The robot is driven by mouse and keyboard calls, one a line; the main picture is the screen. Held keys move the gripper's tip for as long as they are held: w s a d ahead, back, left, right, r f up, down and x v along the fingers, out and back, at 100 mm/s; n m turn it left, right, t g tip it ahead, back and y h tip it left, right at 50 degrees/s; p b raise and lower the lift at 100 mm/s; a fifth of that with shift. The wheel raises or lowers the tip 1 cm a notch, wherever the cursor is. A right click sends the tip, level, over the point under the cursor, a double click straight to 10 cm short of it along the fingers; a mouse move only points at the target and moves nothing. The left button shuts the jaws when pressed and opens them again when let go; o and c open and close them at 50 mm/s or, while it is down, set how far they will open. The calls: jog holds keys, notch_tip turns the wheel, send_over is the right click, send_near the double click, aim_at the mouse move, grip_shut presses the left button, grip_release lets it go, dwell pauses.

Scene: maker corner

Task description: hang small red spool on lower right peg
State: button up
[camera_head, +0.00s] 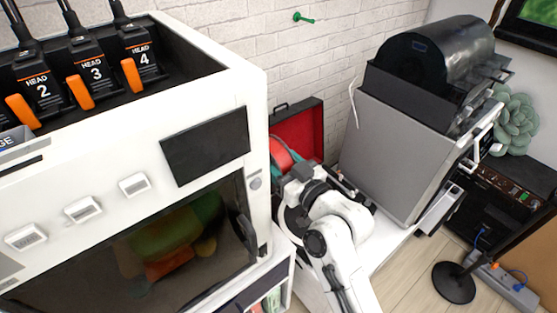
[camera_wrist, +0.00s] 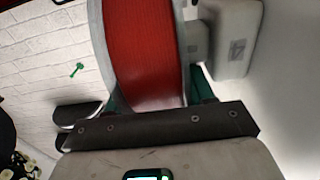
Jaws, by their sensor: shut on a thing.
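The red spool (camera_head: 281,154) is in my gripper (camera_head: 292,172), between the white printer and the brick wall. In the wrist view the spool (camera_wrist: 147,50) fills the upper middle, with red winding between pale grey flanges. My gripper (camera_wrist: 160,98) is shut on it; the teal fingers show partly beside the spool. One green peg (camera_head: 303,18) sticks out of the brick wall, above and apart from the spool. A green peg (camera_wrist: 76,70) also shows left of the spool in the wrist view. I cannot tell which peg of a set it is.
The large white printer (camera_head: 200,60) stands close on the left. An open red-lined case (camera_head: 305,128) is behind the spool. A grey machine with a black drum (camera_head: 440,55) stands right. The brick wall around the peg is clear.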

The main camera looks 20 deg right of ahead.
jog(key=shift+a+f, duration=0.1)
jog(key=shift+f, duration=0.55)
jog(key=o, duration=1.3)
jog(key=shift+o, duration=0.4)
jog(key=shift+s+a+f+g, duration=0.1)
jog(key=shift+a+g, duration=0.1)
jog(key=shift+g, duration=0.1)
jog(key=shift+s+d+f, duration=0.1)
jog(key=shift+s, duration=0.35)
jog(key=d+r+b+v, duration=0.1)
jog(key=b+v, duration=0.1)
jog(key=v, duration=0.8)
jog(key=shift+w+b, duration=0.2)
jog(key=shift+b, duration=0.2)
